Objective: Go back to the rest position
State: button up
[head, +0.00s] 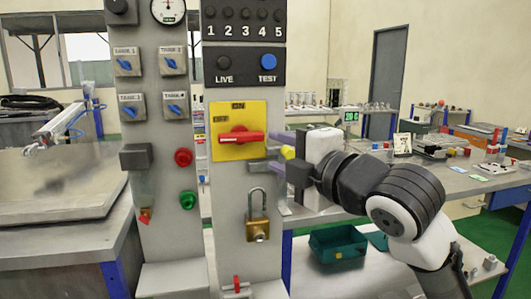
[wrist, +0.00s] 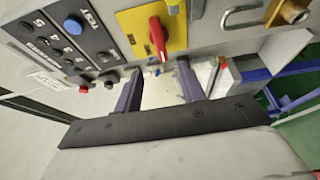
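My gripper (head: 270,152) is at the right edge of the right grey panel, beside the yellow switch plate (head: 226,148) with its red handle (head: 240,136). Its two purple-grey fingers are apart, one above the other in the head view. In the wrist view the fingers (wrist: 157,78) are spread, with nothing held between them. A small yellow piece (head: 287,152) shows between the fingers in the head view; I cannot tell what it belongs to. The red handle lies horizontal in the head view and also shows in the wrist view (wrist: 157,38).
A brass padlock (head: 257,230) hangs below the switch. The left panel (head: 158,215) carries blue tank knobs and red and green buttons. A workbench (head: 470,186) with parts stands right, a green bin (head: 338,243) below it. A grey tray table (head: 60,195) stands left.

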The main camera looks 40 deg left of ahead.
jog(key=shift+s+d, duration=0.1)
jog(key=shift+d, duration=0.25)
jog(key=shift+a, duration=0.1)
